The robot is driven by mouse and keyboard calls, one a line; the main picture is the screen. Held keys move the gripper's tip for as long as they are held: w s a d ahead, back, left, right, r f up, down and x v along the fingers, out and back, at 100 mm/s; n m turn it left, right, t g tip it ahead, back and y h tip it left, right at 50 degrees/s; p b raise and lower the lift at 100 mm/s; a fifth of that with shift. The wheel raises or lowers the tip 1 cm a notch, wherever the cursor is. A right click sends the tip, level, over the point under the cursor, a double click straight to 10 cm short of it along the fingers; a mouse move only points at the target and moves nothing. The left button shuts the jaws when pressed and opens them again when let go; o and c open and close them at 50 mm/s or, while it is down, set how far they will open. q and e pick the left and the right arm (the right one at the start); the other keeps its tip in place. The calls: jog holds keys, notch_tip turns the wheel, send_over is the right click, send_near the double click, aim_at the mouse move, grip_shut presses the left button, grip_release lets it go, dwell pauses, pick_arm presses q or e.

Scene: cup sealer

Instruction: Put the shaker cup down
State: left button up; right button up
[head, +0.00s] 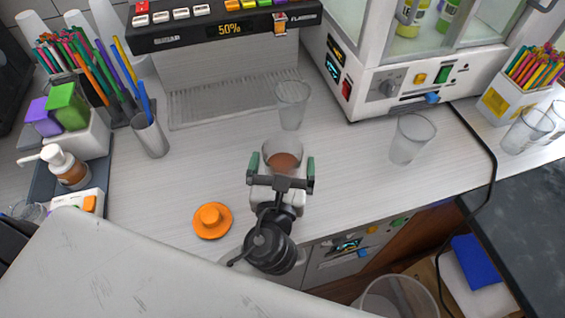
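A clear cup with brown contents (284,161), apparently the shaker cup, is near the middle of the white counter (350,190). My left gripper (282,168) is around this cup, with one green-padded finger on each side. The fingers are spread wide and a narrow gap seems to show on both sides of the rim. The gripper hides the cup's lower part, so its contact with the counter cannot be seen. An orange lid-like piece (212,220) lies on the counter to the left. My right gripper is not in view.
Empty clear cups stand behind (292,104) and to the right (411,138). The machine with a 50% display (229,29) and a white cabinet (405,85) stand at the back. Bare counter lies between the cups.

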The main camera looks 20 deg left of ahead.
pick_arm(q)
jog(key=s+d, duration=0.2)
jog(key=s, duration=0.9)
jog(key=shift+s+d+r, duration=0.15)
jog(key=shift+s+d, duration=0.05)
jog(key=shift+s, duration=0.2)
